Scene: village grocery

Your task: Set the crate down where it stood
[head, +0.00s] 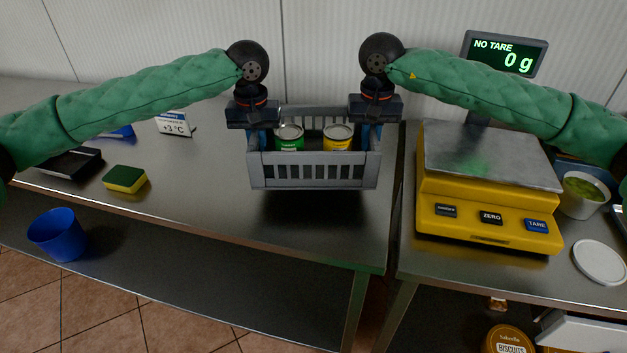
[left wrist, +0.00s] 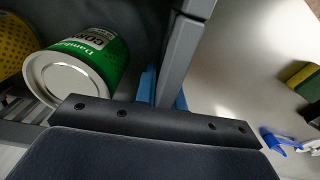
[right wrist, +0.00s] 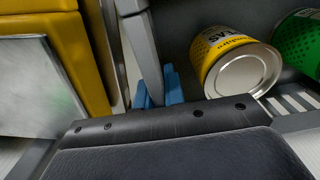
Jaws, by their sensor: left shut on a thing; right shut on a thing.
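The grey slatted crate (head: 315,183) is level over the right end of the left steel counter, with a dark shadow under its front. I cannot tell whether its bottom touches the counter. A green can (head: 289,142) and a yellow can (head: 338,141) stand inside it. My left gripper (head: 261,138) is shut on the crate's left wall; its blue fingers straddle the wall (left wrist: 180,58) in the left wrist view. My right gripper (head: 369,137) is shut on the right wall, which also shows in the right wrist view (right wrist: 142,55). The crate's floor is mostly hidden.
A yellow scale (head: 480,225) stands on the counter to the right, beyond a narrow gap. A sponge (head: 124,179), a blue cup (head: 57,235), a black tray (head: 72,163) and a small sign (head: 174,124) are to the left. Bare counter (head: 205,185) lies between sponge and crate.

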